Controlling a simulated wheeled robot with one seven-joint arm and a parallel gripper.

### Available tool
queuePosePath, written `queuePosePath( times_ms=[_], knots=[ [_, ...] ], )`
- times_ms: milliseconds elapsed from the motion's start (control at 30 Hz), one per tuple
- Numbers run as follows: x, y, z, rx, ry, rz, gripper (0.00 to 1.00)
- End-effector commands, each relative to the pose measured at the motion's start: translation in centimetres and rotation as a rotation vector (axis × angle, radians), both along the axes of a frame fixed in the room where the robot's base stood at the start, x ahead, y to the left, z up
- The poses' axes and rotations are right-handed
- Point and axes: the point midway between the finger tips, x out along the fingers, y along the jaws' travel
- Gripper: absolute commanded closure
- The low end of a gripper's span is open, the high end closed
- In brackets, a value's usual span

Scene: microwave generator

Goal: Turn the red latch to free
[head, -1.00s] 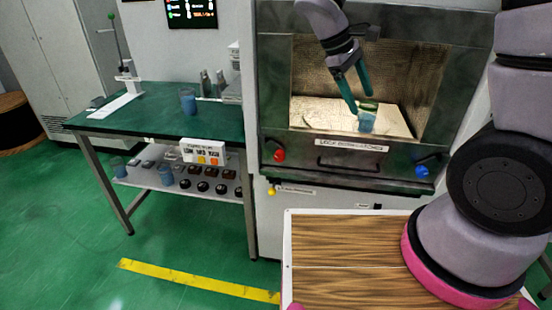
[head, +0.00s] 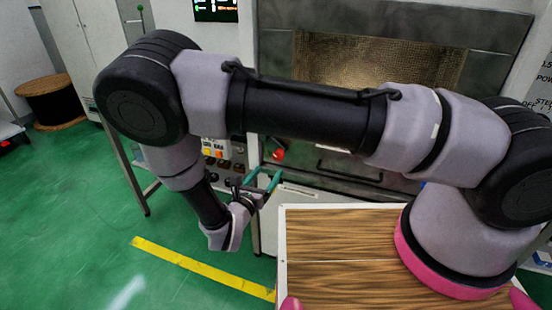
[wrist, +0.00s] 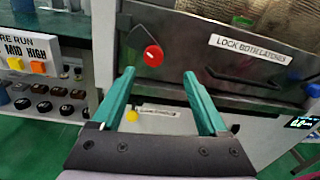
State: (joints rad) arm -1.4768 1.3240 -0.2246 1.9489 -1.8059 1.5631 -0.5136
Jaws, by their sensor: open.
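The red latch (wrist: 153,56) is a round red knob with a small white mark, on the lower left of the dark front panel. In the head view the red latch (head: 278,155) shows just below my arm. My gripper (wrist: 159,73) is open and empty, its two green fingers pointing toward the panel. The latch appears between and beyond the fingertips, nearer the left one; contact is not visible. In the head view my gripper (head: 266,176) is below and slightly left of the latch.
A "LOCK BOTH LATCHES" label (wrist: 248,48) and a dark handle lie right of the latch. A blue latch (wrist: 313,89) is at the right edge. A button box (wrist: 28,55) and shelf controls stand at left. My arm hides much of the machine.

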Motion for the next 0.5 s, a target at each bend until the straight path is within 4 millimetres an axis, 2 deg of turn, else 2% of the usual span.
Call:
queuePosePath(
  times_ms=[133, 233, 500],
  knots=[
    [-0.2, 0.5, -1.0, -0.039, -0.005, 0.050, 0.23],
    [0.6, 0.3, -1.0, -0.042, -0.006, 0.054, 0.23],
    [5.1, -1.6, -1.0, -0.039, -0.006, 0.047, 0.23]
  ],
)
